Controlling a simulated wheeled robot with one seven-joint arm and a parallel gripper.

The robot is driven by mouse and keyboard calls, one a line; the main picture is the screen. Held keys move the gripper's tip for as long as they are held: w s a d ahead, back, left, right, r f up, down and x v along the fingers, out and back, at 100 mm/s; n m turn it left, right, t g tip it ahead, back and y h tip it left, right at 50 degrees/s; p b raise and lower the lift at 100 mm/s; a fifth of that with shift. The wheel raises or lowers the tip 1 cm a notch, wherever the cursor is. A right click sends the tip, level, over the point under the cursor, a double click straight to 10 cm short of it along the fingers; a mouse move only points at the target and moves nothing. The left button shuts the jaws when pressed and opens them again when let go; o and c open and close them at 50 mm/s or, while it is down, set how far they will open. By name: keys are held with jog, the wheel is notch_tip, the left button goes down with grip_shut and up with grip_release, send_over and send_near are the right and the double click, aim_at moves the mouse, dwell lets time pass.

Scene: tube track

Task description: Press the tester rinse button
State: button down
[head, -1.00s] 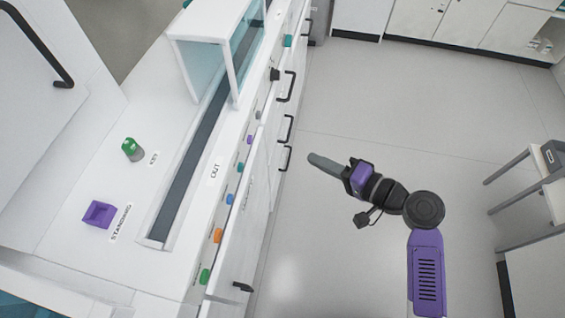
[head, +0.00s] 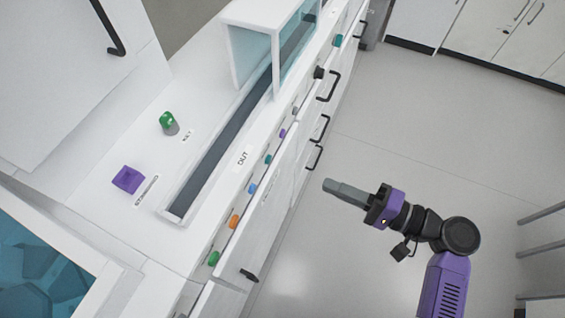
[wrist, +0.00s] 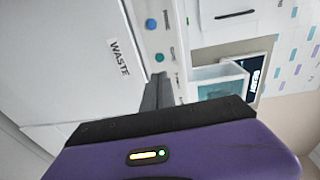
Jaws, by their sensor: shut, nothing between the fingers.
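A row of coloured buttons runs along the front of the white bench in the head view: green (head: 213,258), orange (head: 234,221), blue (head: 252,188), teal (head: 267,160) and purple (head: 282,133). Their labels are too small to read, so I cannot tell which is the tester rinse button. My gripper (head: 328,186) is shut and empty, over the floor to the right of the row, apart from it. In the wrist view the shut fingers (wrist: 157,85) point toward a panel with a blue button (wrist: 151,24) and a teal button (wrist: 159,57).
Black drawer handles (head: 328,87) stick out from the bench front. A dark track (head: 225,140) runs on top, with a clear-sided cover (head: 253,55). A green-topped key (head: 168,123) and purple block (head: 128,180) sit there. The wrist view shows a WASTE label (wrist: 119,58). Floor is open.

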aim_at(270, 160)
jog(key=p+x, duration=0.1)
jog(key=x, duration=1)
jog(key=shift+w+a, duration=0.2)
jog(key=shift+a, duration=0.15)
jog(key=shift+w+a+f, duration=0.15)
jog(key=shift+w+a, duration=0.1)
jog(key=shift+a, duration=0.3)
